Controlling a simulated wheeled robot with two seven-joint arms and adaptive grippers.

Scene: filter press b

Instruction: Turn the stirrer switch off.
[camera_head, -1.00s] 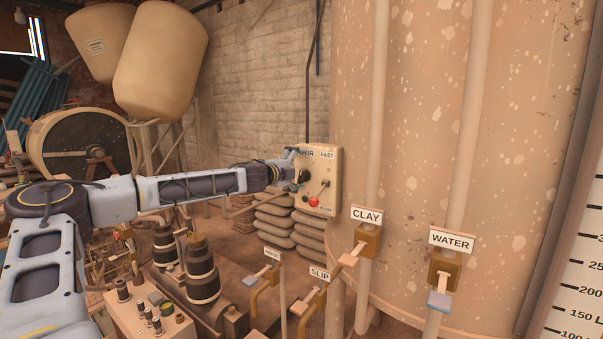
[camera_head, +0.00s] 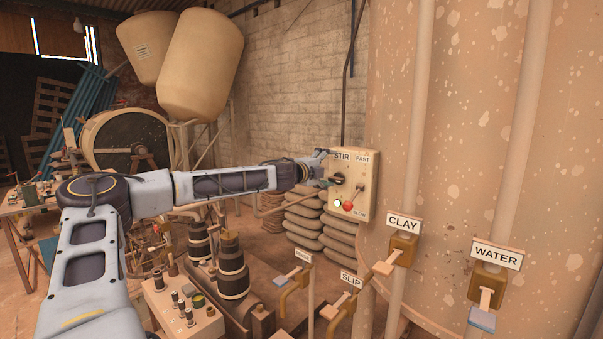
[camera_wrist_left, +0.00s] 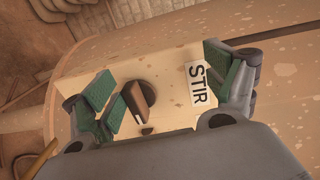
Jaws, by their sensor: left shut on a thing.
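The stirrer switch is a dark rotary knob (camera_head: 337,180) under the STIR label on a cream control box (camera_head: 368,172); it also shows in the left wrist view (camera_wrist_left: 139,101). My left gripper (camera_head: 323,170) is at the knob, in front of the box's left side. In the wrist view its green-padded fingers (camera_wrist_left: 165,92) stand well apart, one pad close against the knob, the other by the STIR label (camera_wrist_left: 199,83). It is shut on the switch, though the full contact is hard to see. My right gripper is out of view.
A red button (camera_head: 348,206) and a small FAST/SLOW lever (camera_head: 360,190) sit on the same box. A large tank (camera_head: 460,130) is close on the right. CLAY (camera_head: 403,250), WATER (camera_head: 488,285) and SLIP (camera_head: 342,303) valves stand below. Stacked sacks (camera_head: 305,220) lie behind.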

